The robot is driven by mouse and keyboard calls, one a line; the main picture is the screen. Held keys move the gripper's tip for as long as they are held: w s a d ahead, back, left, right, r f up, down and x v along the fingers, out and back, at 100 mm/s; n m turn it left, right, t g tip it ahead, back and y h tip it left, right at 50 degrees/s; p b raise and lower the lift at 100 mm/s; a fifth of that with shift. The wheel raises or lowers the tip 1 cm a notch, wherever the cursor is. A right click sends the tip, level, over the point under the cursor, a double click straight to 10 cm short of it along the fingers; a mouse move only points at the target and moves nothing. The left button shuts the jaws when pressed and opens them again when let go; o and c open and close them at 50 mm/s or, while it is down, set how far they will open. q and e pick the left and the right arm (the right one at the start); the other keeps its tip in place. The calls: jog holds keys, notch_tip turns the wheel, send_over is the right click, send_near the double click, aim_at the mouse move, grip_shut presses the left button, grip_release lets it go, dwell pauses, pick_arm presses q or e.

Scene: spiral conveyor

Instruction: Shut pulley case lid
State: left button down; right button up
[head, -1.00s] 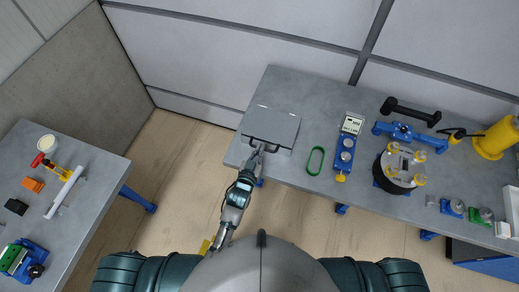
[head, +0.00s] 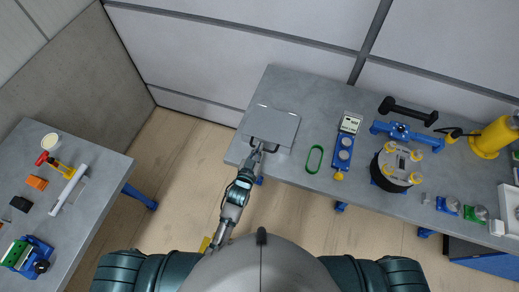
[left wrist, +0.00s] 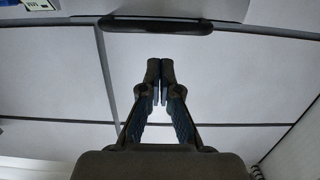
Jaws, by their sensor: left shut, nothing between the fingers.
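The pulley case (head: 273,124) is a flat grey box near the left end of the main table. Its grey lid looks flat and level from above, but I cannot tell whether it is fully shut. A dark handle (head: 264,147) runs along the case's near edge. My left gripper (head: 258,148) is at this edge, beside the handle. In the left wrist view my left gripper (left wrist: 160,65) has its fingertips together with nothing between them. A dark bar, likely the handle (left wrist: 158,25), lies beyond the tips, apart from them in the picture. My right gripper is not in view.
A green belt ring (head: 314,159) lies right of the case, then a blue device with a display (head: 345,145). A round pulley unit (head: 397,167) and a yellow cylinder (head: 492,138) stand farther right. A second table (head: 98,170) with parts stands at left.

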pick_arm(q)
jog(key=r+b+v, duration=0.1)
jog(key=v, duration=1)
jog(key=s+a+f+g+y+b, duration=0.1)
jog(key=s+a+f+g, duration=0.2)
jog(key=f, duration=1)
jog(key=s+a+f+g+y+b, duration=0.15)
jog(key=s+f, duration=0.25)
jog(key=f, duration=0.8)
jog(key=s+a+f+g+b, duration=0.1)
jog(key=s+f+g, duration=0.25)
jog(key=f, duration=0.95)
jog(key=s+a+f+g+y, duration=0.1)
jog(key=s+a+f+g, duration=0.1)
jog(key=s+a+f, duration=0.2)
jog(key=s+a+f+g+b, duration=0.1)
jog(key=s+a+f, duration=0.4)
jog(key=s, duration=0.8)
jog(key=s+a+f+n+g+y, duration=0.1)
jog(key=s+a+f+g, duration=0.2)
jog(key=s+f, duration=0.5)
jog(key=shift+s+a+f+g+y+b, duration=0.25)
jog(key=shift+a+f+g+y+b, duration=0.25)
jog(key=shift+a, duration=0.3)
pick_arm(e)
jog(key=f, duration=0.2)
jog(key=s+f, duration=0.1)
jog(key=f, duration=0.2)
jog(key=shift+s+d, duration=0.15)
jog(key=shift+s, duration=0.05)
